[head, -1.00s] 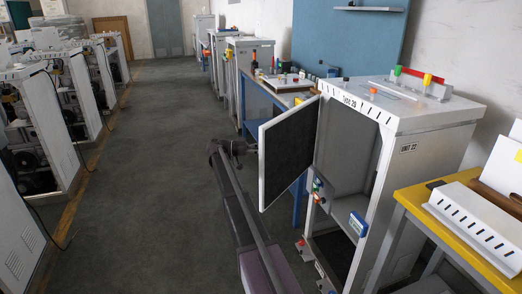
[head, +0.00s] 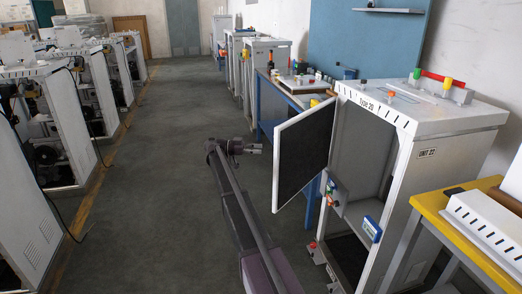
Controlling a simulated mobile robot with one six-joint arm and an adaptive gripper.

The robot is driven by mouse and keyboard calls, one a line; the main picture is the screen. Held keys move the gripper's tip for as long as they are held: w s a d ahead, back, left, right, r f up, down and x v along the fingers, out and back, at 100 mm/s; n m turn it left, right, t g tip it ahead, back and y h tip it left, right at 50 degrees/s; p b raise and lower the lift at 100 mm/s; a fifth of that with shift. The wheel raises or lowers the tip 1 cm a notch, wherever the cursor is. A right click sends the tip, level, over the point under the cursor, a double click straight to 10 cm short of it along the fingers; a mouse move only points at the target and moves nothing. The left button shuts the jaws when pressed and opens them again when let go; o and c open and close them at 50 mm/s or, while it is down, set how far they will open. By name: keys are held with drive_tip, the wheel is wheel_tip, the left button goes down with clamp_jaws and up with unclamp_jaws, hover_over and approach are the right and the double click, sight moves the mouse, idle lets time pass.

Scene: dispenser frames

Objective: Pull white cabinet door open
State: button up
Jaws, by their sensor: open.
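The white cabinet (head: 438,197) labelled Type 20 and Unit 22 stands at the right in the head view. Its white-edged door (head: 303,152) is swung wide open to the left, with its dark inner face toward me, and the inside is exposed. My gripper (head: 258,149) is open and empty to the left of the door, at the end of my arm. A gap of floor shows between my gripper and the door's free edge in the picture.
A yellow-edged table (head: 466,240) with a slotted white cover stands at the right front. A blue-legged workbench (head: 262,108) stands behind the door. White machines (head: 48,145) line the left side. The grey floor (head: 168,165) in the middle is clear.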

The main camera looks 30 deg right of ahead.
drive_tip(key=shift+s, duration=0.1)
drive_tip(key=c, duration=0.5)
drive_tip(key=shift+s+f, duration=0.15)
drive_tip(key=shift+s, duration=0.1)
clamp_jaws()
drive_tip(key=s+d+f+n+t+y+p, duration=0.1)
drive_tip(key=s+f+n+t+y+p, duration=0.25)
drive_tip(key=s+f+y, duration=0.35)
drive_tip(key=s+d+f+n+t+y+p, duration=0.2)
drive_tip(key=s+f+t+y, duration=0.2)
drive_tip(key=s, duration=0.5)
drive_tip(key=s+d+r+m+t+y+p, duration=0.5)
drive_tip(key=d+r+m+t+y+p, duration=0.3)
drive_tip(key=r+m, duration=0.4)
drive_tip(key=shift+s+d+r+t+p, duration=0.2)
drive_tip(key=shift+d+r+t+p, duration=0.45)
drive_tip(key=shift+t, duration=0.3)
drive_tip(key=shift+a+f+m, duration=0.1)
drive_tip(key=shift+m, duration=0.15)
